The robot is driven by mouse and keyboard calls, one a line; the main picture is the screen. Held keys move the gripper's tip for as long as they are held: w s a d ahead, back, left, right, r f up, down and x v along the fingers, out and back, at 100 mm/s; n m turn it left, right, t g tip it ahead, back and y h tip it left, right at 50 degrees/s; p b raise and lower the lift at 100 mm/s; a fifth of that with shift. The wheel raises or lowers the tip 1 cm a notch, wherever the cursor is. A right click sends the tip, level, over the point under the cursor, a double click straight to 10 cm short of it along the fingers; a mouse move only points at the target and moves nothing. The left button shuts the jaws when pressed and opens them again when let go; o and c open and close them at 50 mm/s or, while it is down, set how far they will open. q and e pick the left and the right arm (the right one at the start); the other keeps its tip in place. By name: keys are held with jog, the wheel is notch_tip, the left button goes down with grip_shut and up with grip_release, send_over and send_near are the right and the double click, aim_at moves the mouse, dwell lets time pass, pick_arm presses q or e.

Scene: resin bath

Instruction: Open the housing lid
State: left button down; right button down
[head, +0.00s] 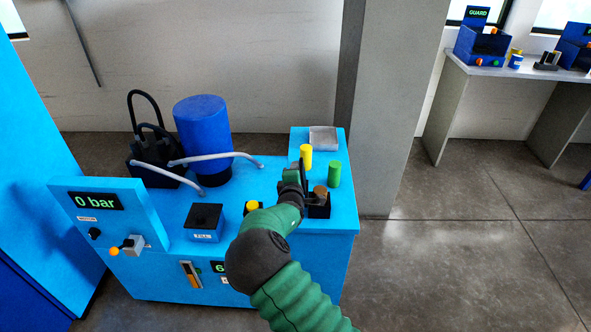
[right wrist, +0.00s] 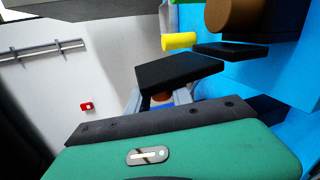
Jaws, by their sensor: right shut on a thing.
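The black housing (head: 319,211) sits at the right end of the blue bench, with a brown cylinder (head: 320,194) standing at it. My right gripper (head: 293,178) is at the housing's left side, shut on a dark part that looks like the housing lid (head: 304,176), which stands up from the housing. In the right wrist view, the black plate (right wrist: 180,72) in front of my gripper looks like this lid, and the brown cylinder (right wrist: 235,15) is at the upper right. The exact grip is hidden. My left gripper is not in view.
A yellow cylinder (head: 306,156) and a green cylinder (head: 334,173) stand close behind the housing. A grey tray (head: 323,139) is at the back corner. A blue tank (head: 203,135), grey hoses and a black FILL box (head: 203,222) are to the left. Open floor lies right.

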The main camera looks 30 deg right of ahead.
jog(key=shift+w+a+f+n, duration=0.2)
jog(key=shift+a+f+n, duration=0.1)
jog(key=shift+a, duration=0.15)
jog(key=c, duration=1.1)
grip_release()
jog(key=shift+c, duration=0.2)
jog(key=shift+r, duration=0.1)
jog(key=shift+s+d, duration=0.1)
